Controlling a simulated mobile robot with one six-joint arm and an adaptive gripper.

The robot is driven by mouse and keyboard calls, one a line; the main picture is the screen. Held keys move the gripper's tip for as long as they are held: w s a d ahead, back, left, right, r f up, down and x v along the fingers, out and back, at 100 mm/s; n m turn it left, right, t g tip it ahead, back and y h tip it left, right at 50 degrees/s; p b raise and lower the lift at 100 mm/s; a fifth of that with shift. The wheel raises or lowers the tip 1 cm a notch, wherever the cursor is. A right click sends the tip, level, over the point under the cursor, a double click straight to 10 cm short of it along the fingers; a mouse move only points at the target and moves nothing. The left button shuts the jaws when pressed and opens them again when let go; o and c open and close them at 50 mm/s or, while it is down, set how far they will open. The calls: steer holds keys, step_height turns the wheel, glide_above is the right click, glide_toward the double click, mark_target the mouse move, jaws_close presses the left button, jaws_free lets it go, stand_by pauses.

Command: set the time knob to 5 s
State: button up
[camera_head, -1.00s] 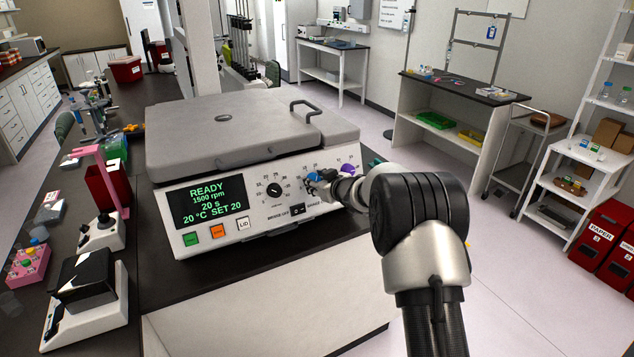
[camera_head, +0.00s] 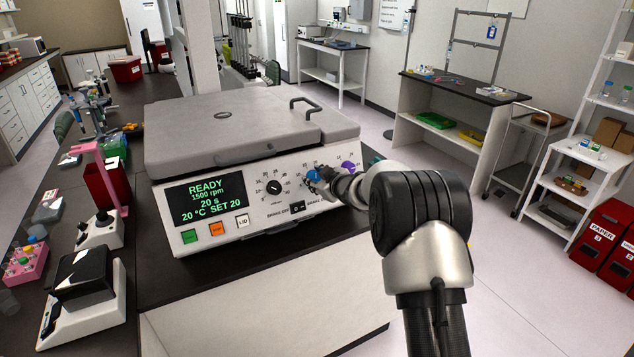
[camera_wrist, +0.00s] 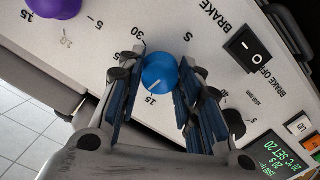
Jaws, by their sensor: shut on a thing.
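The blue knob (camera_wrist: 161,70) is on the white front panel of the cell processor, between the two fingers of my gripper (camera_wrist: 157,84) in the wrist view. The fingers are shut on it. A short white line shows on the knob's face, near a printed 15; a printed 30 stands close by. In the head view, the blue knob (camera_head: 312,175) shows just left of my gripper (camera_head: 323,180), partly hidden by it. The green display (camera_head: 205,202) reads READY, 1500 rpm, 20 s, 20 °C SET 20.
A purple knob (camera_wrist: 55,6) sits beside the blue one, and a black dial (camera_head: 273,187) is to the left in the head view. A black rocker switch (camera_wrist: 248,48) is close to the fingers. Green, orange and LID buttons line the panel's lower left. The grey lid (camera_head: 240,130) is closed.

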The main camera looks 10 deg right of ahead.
steer(key=n+b, duration=0.4)
steer(key=n, duration=0.2)
steer(key=shift+f+t, duration=0.15)
steer(key=shift+t, duration=0.15)
steer(key=n+b, duration=0.4)
steer(key=n, duration=0.1)
steer(key=shift+n, duration=0.3)
steer(key=n, duration=0.6)
steer(key=shift+t+b, duration=0.3)
steer(key=shift+b, duration=0.05)
steer(key=n, duration=0.6)
steer(key=shift+n, duration=0.3)
steer(key=o, duration=1.1)
steer(key=shift+c, duration=0.2)
steer(key=shift+s, duration=0.1)
